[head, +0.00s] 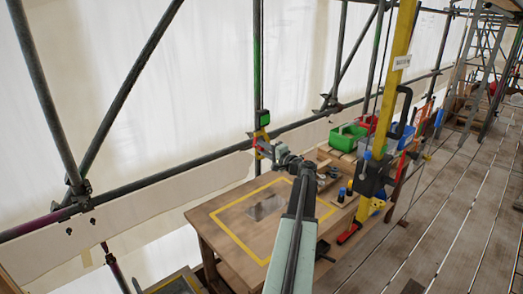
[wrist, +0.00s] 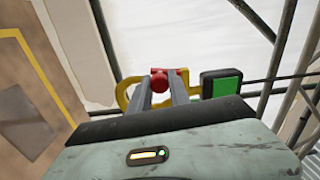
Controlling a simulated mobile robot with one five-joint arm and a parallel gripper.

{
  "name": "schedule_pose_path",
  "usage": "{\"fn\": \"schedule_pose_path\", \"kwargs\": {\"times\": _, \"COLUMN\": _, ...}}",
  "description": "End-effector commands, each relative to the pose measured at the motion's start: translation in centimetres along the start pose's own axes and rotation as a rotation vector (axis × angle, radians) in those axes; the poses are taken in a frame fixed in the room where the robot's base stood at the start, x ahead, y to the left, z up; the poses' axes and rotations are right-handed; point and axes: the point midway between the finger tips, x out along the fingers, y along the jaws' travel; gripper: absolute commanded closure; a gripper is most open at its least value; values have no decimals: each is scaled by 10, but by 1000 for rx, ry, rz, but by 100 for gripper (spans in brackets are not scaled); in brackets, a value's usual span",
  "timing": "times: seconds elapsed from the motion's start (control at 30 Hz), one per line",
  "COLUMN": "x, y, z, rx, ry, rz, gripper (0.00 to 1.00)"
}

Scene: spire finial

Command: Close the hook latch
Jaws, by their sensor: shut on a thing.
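In the wrist view my gripper (wrist: 163,88) is shut on a red knob (wrist: 159,82), with one grey finger on each side of it. A yellow hook latch part (wrist: 123,92) curves out to the left behind the fingers. A dark box with a green face (wrist: 221,83) stands just to the right of the knob. In the head view the box (head: 264,118) is on the upright pole, and my gripper (head: 259,144) reaches to the latch just below it. The fingers hide much of the latch, so I cannot tell whether the hook is seated.
A wooden workbench (head: 210,222) with a yellow outline lies below my arm. Green bins (head: 346,136), a red bin and small items stand at its right. Scaffold tubes (head: 120,90) and white sheeting lie behind. The plank walkway (head: 440,220) at right is mostly clear.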

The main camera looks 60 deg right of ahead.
Motion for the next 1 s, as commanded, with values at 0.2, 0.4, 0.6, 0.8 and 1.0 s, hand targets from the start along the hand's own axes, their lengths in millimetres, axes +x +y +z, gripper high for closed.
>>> {"fn": "schedule_pose_path", "kwargs": {"times": 0.2, "x": 0, "y": 1, "z": -5, "rx": -115, "ry": 0, "rz": -1, "gripper": 100}}
{"fn": "schedule_pose_path", "kwargs": {"times": 0.4, "x": 0, "y": 1, "z": -7, "rx": -174, "ry": 0, "rz": -1, "gripper": 100}}
{"fn": "schedule_pose_path", "kwargs": {"times": 0.6, "x": 0, "y": 1, "z": -8, "rx": -194, "ry": 0, "rz": -1, "gripper": 100}}
{"fn": "schedule_pose_path", "kwargs": {"times": 0.8, "x": 0, "y": 1, "z": -8, "rx": -196, "ry": 0, "rz": -1, "gripper": 100}}
{"fn": "schedule_pose_path", "kwargs": {"times": 1.0, "x": 0, "y": 1, "z": -8, "rx": -196, "ry": 0, "rz": -1, "gripper": 61}}
